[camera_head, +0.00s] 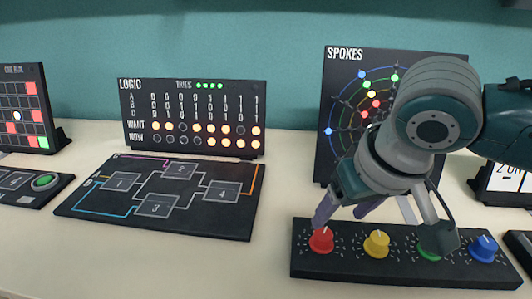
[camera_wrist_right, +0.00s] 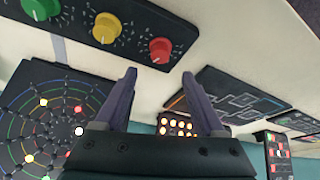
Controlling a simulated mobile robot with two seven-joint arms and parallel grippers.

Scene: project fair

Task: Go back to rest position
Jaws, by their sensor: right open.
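My right gripper (camera_head: 345,208) hangs over the back edge of the black knob panel (camera_head: 400,268), its purple fingers spread apart with nothing between them. The left finger is close behind the red knob (camera_head: 321,240); whether they touch I cannot tell. In the right wrist view the open fingertips (camera_wrist_right: 159,78) are apart, and the red knob (camera_wrist_right: 160,50) shows beyond them. My right arm covers part of the SPOKES board (camera_head: 345,95). My left gripper is not in view.
The yellow knob (camera_head: 376,244), green knob (camera_head: 430,246) and blue knob (camera_head: 483,248) sit on the same panel. The LOGIC board (camera_head: 192,88) stands behind a flat panel with numbered tiles (camera_head: 100,208). Bare table (camera_head: 272,200) lies between the flat panels.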

